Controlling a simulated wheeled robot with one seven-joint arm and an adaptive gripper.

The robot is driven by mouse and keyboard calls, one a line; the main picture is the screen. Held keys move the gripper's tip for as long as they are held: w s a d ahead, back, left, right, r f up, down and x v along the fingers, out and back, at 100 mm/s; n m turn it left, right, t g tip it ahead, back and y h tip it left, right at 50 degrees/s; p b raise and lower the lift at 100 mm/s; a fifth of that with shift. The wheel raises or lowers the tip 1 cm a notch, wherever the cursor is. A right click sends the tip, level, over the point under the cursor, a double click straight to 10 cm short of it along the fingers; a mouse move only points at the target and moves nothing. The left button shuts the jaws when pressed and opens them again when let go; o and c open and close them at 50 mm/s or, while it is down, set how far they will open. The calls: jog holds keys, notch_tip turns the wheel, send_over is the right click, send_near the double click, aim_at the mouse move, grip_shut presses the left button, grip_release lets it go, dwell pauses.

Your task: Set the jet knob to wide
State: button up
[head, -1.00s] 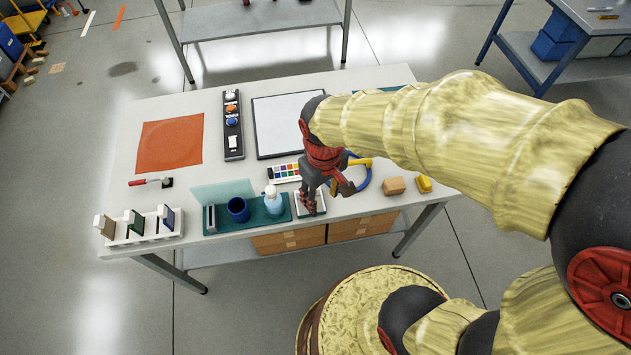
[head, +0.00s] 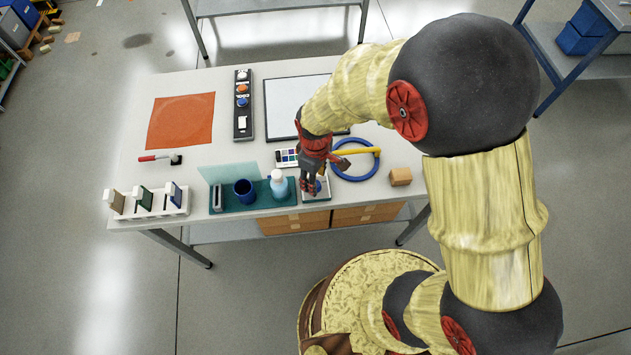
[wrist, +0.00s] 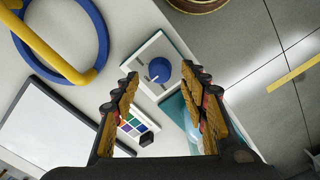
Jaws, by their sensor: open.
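The jet knob is a round blue dial (wrist: 160,70) on a square white plate (wrist: 147,55) in the wrist view. A small pale mark shows at its rim, but any setting labels are too small to read. In the head view the plate (head: 325,196) sits at the table's front edge, and the dial is mostly hidden by my gripper (head: 313,186). My gripper (wrist: 163,78) is open and empty, pointing down over the plate, with the dial between its fingertips in the wrist view. I cannot tell whether they touch it.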

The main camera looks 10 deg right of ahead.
jog(key=shift+f, duration=1.2)
jog(key=shift+c, duration=1)
grip_shut()
jog(key=shift+m, duration=0.4)
jog(key=m+p, duration=0.1)
jog(key=m, duration=0.4)
jog(key=shift+r+m, duration=0.1)
jog(key=shift+m, duration=0.2)
jog(key=m+p, duration=0.1)
jog(key=m, duration=0.4)
jog(key=shift+m, duration=0.3)
